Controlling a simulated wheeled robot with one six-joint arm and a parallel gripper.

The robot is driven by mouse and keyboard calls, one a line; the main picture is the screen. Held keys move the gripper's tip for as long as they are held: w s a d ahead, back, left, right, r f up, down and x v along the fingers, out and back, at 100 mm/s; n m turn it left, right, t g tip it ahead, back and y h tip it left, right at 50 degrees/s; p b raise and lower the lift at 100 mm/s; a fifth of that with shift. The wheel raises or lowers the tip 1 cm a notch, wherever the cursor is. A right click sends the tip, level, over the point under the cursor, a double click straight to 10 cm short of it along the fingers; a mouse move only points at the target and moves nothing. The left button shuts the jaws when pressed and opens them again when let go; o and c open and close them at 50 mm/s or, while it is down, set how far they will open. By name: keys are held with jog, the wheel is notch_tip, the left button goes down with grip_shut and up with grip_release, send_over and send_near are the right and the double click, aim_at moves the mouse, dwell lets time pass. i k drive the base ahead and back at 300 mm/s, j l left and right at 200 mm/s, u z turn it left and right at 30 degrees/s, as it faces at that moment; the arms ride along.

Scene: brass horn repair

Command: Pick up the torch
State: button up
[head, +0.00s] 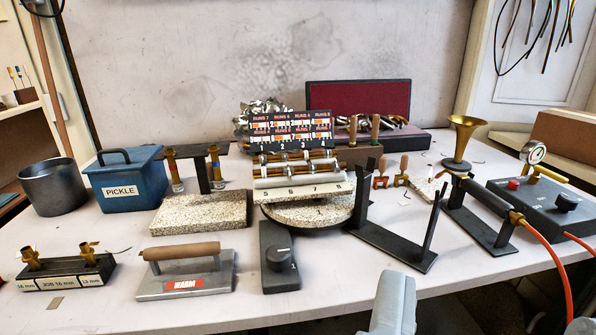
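The torch (487,197) lies at the right of the bench on a black stand (487,226). It has a dark cylindrical handle, tilted down to the right, with a brass fitting at its near end. An orange hose (551,252) runs from that fitting over the front edge. A flared brass bell (462,141) rises at its far end; I cannot tell whether they are joined.
A grey control box (540,206) with a gauge stands right of the torch. A black upright-armed stand (395,243) is to its left. A knob box (280,258), a WARM block (186,273) and a blue PICKLE tub (124,183) are further left. The front bench strip is mostly clear.

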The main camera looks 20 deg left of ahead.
aim_at(497, 205)
jog(key=i, duration=1)
jog(key=z, duration=0.05)
